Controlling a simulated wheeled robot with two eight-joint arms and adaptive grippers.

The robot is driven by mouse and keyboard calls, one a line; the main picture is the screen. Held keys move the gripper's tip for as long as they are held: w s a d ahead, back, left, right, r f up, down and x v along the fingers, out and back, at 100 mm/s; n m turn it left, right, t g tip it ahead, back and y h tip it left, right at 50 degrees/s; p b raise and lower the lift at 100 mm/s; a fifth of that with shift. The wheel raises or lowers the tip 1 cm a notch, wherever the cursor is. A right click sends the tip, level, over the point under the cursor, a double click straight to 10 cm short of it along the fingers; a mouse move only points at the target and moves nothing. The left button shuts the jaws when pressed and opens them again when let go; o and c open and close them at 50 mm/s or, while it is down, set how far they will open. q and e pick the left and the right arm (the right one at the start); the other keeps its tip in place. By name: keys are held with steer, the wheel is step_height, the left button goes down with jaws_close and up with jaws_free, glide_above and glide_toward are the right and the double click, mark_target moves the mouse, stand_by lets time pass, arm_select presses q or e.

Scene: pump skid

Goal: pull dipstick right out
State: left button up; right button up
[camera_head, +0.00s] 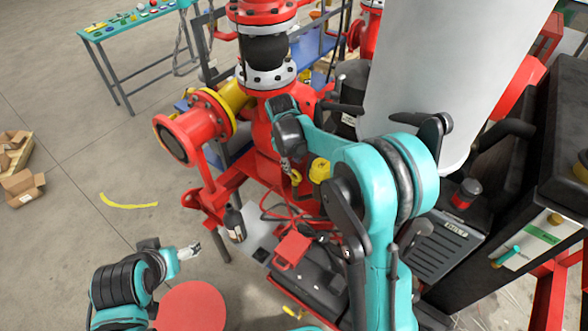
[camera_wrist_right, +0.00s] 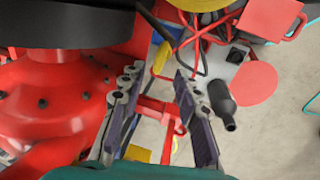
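A yellow looped handle (camera_head: 295,177), which looks like the dipstick's top, is at the red pump body in the head view. In the wrist view it shows as a yellow piece (camera_wrist_right: 160,58) just beyond the fingertips, closer to the left finger. Its lower part is hidden. My right gripper (camera_head: 287,166) points down at it. In the wrist view the right gripper's two fingers (camera_wrist_right: 154,80) are spread, with nothing visibly held between them. My left gripper (camera_head: 192,251) is away from the pump at lower left; its finger gap is too small to judge.
A yellow cap (camera_head: 320,170) stands just right of the handle. A dark bottle (camera_head: 235,223) stands below left. A teal bench (camera_head: 135,22) is at the back; floor at left is mostly clear.

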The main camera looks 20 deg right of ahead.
mark_target(294, 171)
steer(key=f, duration=0.2)
steer(key=w+f, duration=0.1)
steer(key=f, duration=0.1)
steer(key=shift+d+f+b, duration=0.1)
steer(key=shift+d+b, duration=0.2)
steer(key=shift+d, duration=0.05)
arm_select(q)
steer(key=shift+w+f, duration=0.1)
steer(key=shift+f, duration=0.35)
arm_select(e)
steer(key=shift+s, duration=0.15)
